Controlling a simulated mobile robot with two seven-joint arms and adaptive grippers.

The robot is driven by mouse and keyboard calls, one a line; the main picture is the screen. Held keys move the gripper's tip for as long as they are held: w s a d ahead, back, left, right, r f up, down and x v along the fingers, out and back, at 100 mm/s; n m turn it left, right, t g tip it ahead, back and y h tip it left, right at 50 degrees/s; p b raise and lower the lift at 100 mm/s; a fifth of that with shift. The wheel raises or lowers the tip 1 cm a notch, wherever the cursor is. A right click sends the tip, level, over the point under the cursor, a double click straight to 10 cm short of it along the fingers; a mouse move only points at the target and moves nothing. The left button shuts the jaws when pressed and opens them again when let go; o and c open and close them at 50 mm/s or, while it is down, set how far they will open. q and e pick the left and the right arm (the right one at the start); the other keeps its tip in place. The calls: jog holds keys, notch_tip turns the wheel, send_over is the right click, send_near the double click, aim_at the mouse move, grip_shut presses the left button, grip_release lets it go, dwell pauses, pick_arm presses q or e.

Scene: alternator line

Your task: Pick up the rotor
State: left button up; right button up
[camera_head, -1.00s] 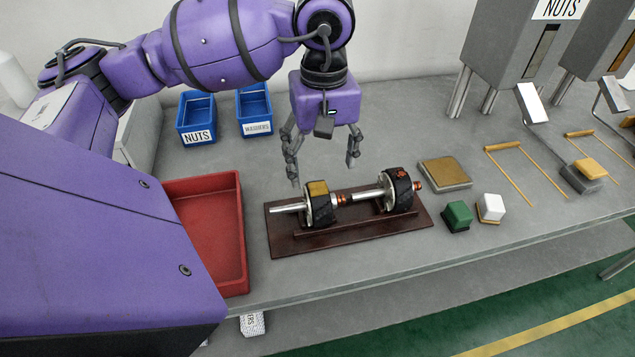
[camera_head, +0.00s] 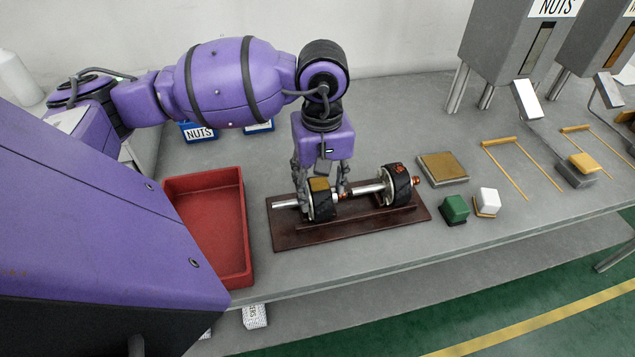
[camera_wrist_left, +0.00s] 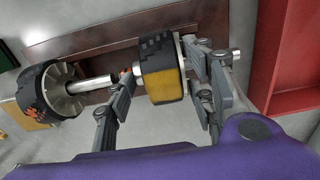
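Two rotors lie on a dark brown rack (camera_head: 285,238). The left rotor (camera_head: 320,207) has a black body with a gold patch and a silver shaft; the right rotor (camera_head: 397,187) is similar with orange-copper parts. In the left wrist view the gold-patched rotor (camera_wrist_left: 163,84) sits between my fingers, and the other rotor (camera_wrist_left: 45,92) is at left. My left gripper (camera_head: 322,193) is lowered over the left rotor, fingers straddling its body. It is open: a gap shows between one finger and the body in the wrist view. My right gripper is not in view.
A red tray (camera_head: 248,235) stands left of the rack. Blue bins (camera_head: 200,133) are behind my arm. Right of the rack are a gold-topped pad (camera_head: 443,168), a green button block (camera_head: 455,209) and a white one (camera_head: 488,202). Grey dispensers (camera_head: 515,50) stand at the back right.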

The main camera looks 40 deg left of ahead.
pick_arm(q)
grip_shut()
jog(key=shift+w+r, duration=0.15)
jog(key=shift+r, duration=0.05)
